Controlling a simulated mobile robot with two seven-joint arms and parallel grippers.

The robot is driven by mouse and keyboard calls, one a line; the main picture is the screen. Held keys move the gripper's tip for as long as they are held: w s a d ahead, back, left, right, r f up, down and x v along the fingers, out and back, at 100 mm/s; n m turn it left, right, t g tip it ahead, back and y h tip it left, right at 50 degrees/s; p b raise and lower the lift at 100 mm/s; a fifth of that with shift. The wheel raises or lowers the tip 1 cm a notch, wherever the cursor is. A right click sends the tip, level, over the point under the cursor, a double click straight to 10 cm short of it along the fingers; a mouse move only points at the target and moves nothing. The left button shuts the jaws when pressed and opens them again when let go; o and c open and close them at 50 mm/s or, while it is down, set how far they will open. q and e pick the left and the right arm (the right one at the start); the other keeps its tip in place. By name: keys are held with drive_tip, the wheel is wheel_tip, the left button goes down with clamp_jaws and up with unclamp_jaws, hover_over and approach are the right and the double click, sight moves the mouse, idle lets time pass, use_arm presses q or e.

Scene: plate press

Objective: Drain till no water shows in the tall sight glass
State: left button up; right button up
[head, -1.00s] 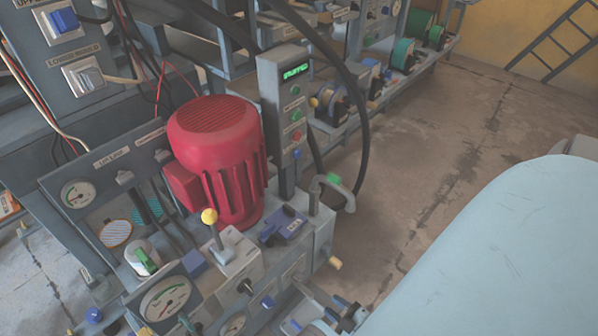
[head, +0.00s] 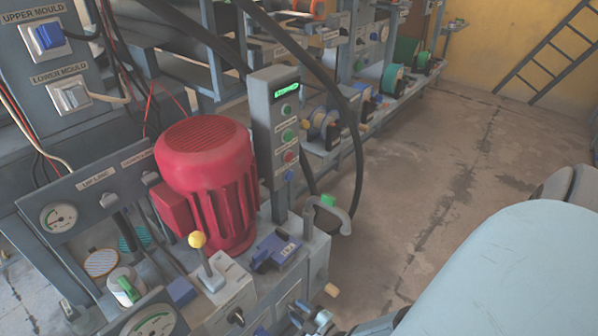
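I cannot make out a tall sight glass in this view, nor any water level. The red motor (head: 208,180) stands on the grey power unit. Two round striped windows (head: 101,262) are set to its left. A grey bent pipe with a green part (head: 328,201) stands at the unit's right corner, and a cream knob (head: 331,289) sticks out of its right side. My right gripper (head: 312,318) is low at the bottom edge, in front of the unit, partly cut off. Its finger opening does not show clearly. My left gripper is not in view.
A grey button column (head: 275,140) with a green display stands behind the motor. A yellow-knobbed lever (head: 198,242) and a blue valve (head: 276,250) are on the unit's top. Black hoses (head: 355,130) arch behind. The concrete floor (head: 420,190) at right is open.

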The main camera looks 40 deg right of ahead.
clamp_jaws()
drive_tip(key=shift+m, duration=0.4)
drive_tip(key=m+p, duration=0.1)
drive_tip(key=m, duration=0.1)
drive_tip(key=shift+d+m, duration=0.1)
drive_tip(key=shift+m, duration=0.3)
drive_tip(key=m, duration=0.5)
drive_tip(key=shift+d+m+b, duration=0.15)
drive_tip(key=shift+m+b, duration=0.15)
drive_tip(key=m, duration=0.4)
drive_tip(key=shift+d, duration=0.1)
drive_tip(key=m, duration=0.4)
drive_tip(key=shift+d+m, duration=0.1)
drive_tip(key=shift+m, duration=0.2)
unclamp_jaws()
